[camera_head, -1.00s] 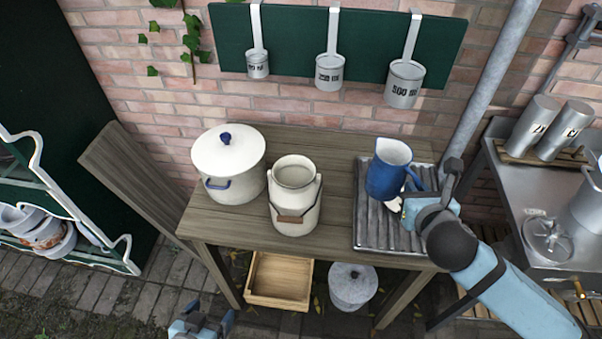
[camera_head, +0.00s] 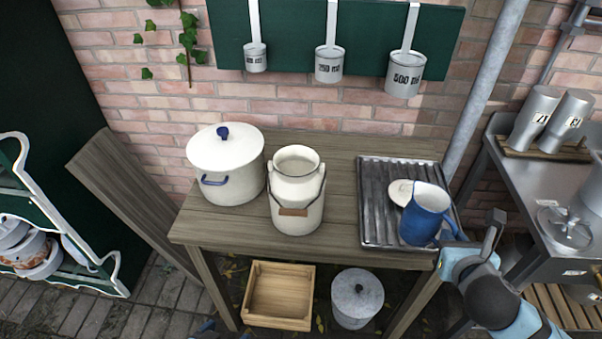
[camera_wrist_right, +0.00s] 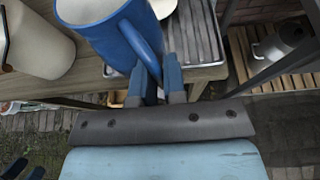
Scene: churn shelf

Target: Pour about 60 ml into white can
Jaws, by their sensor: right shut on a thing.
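The white can (camera_head: 297,205) is an open-topped enamel churn with a wire bail and wooden grip. It stands upright on the wooden table, and shows at the left in the right wrist view (camera_wrist_right: 38,45). The blue jug (camera_head: 424,212), pale inside, is at the front right of the ribbed tray, right of the can and apart from it. My right gripper (camera_head: 447,243) is shut on the jug's handle, also seen in the right wrist view (camera_wrist_right: 158,88). Whether the jug's base clears the tray is unclear. My left gripper's fingertips (camera_wrist_right: 25,168) show apart and empty.
A lidded white pot (camera_head: 228,170) stands left of the can. A white lid (camera_head: 400,193) lies on the ribbed tray (camera_head: 375,225) beside the jug. Measuring cups (camera_head: 403,75) hang behind. A steel table (camera_head: 545,180) stands at right.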

